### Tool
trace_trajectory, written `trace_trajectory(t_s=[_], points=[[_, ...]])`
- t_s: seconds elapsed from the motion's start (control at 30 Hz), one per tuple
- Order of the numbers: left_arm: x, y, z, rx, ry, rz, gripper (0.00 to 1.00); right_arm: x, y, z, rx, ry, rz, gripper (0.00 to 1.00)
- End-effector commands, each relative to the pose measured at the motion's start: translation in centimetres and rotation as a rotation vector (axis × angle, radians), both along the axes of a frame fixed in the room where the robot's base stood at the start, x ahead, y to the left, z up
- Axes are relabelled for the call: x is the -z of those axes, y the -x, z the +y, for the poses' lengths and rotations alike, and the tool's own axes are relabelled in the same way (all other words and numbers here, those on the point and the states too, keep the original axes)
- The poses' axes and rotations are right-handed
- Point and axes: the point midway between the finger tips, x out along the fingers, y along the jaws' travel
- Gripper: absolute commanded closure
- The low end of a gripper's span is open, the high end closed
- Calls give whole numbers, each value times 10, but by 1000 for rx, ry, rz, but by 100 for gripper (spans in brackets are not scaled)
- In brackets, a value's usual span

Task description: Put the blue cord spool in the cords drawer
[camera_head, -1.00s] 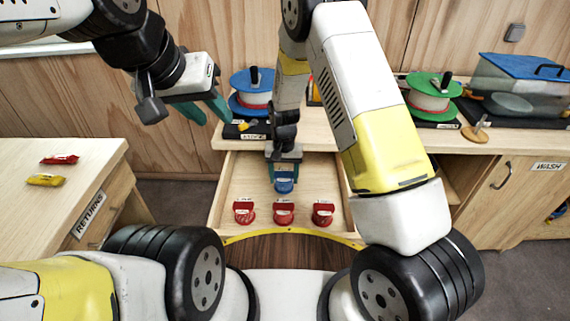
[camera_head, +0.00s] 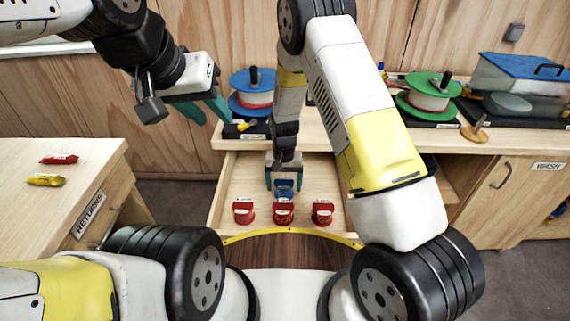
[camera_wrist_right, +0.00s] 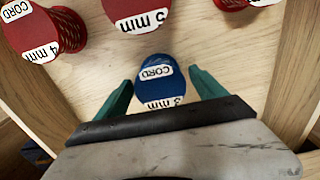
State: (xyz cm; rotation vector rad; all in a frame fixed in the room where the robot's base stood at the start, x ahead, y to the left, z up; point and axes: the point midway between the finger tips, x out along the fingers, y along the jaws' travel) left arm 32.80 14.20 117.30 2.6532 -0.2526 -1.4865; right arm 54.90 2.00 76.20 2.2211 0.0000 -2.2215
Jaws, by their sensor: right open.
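The blue cord spool (camera_head: 284,184) is in the open drawer (camera_head: 228,190), just behind the middle red spool. In the right wrist view the blue spool (camera_wrist_right: 155,80) shows its white CORD and 3 mm labels. My right gripper (camera_head: 284,180) is open, with one teal finger on each side of the spool; in the right wrist view small gaps show between the fingers (camera_wrist_right: 157,88) and the spool. My left gripper (camera_head: 207,108) is empty and its fingers are apart, in the air left of the large blue reel.
Red spools stand in the drawer's front: left (camera_head: 244,212), middle (camera_head: 283,213), right (camera_head: 322,212). A large blue reel (camera_head: 253,92) and green reel (camera_head: 430,92) stand on the counter. The returns table (camera_head: 90,160) at left holds a red and a yellow item.

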Motion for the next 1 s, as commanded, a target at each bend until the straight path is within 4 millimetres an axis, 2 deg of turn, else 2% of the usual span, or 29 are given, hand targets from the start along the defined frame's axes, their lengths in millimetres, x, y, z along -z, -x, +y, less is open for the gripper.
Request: trace_trajectory(t_s=[0.13,0.23,0.6,0.87,0.97,1.0], points=[[0,0,0,0,0,0,64,-5,-1,0,0,-1,-2,20],[0,0,0,0,0,0,64,-17,-1,0,0,-1,-2,20],[0,0,0,0,0,0,64,-94,-1,0,0,-2,-4,20],[0,0,0,0,0,0,64,-123,0,0,1,-3,-3,20],[0,0,0,0,0,0,64,-142,0,-6,6,-22,-15,20],[0,0,0,0,0,0,64,-154,2,-10,10,-35,-23,20]])
